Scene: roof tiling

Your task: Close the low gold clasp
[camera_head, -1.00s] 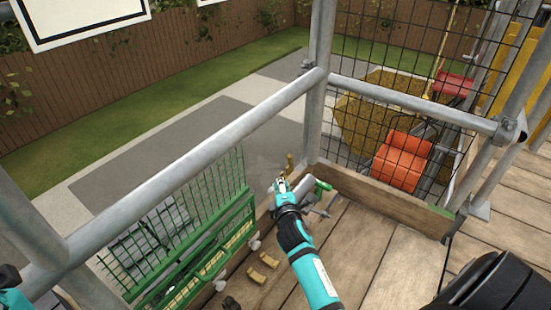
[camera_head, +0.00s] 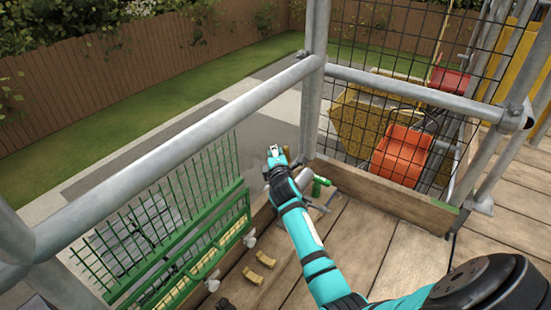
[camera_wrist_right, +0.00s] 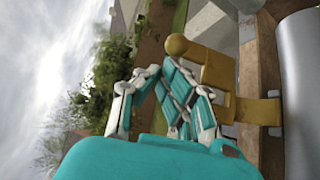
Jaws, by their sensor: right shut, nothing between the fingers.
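A gold clasp with a round knob (camera_wrist_right: 177,45) and a flat plate (camera_wrist_right: 218,72) shows large in the right wrist view. In the head view only a small gold part (camera_head: 286,150) shows beside my right gripper (camera_head: 275,152), near the corner post. My right gripper, also in the right wrist view (camera_wrist_right: 158,74), is shut and empty. Its fingertips are close beside the clasp's knob; I cannot tell whether they touch. The arm and gripper hide part of the clasp in the head view. My left gripper is out of view.
A grey pipe rail (camera_head: 190,142) and corner post (camera_head: 314,80) stand close to the arm. A green mesh gate (camera_head: 165,235) is at lower left. Two gold pieces (camera_head: 266,258) (camera_head: 252,275) lie near the planks. An orange object (camera_head: 402,155) sits behind black mesh.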

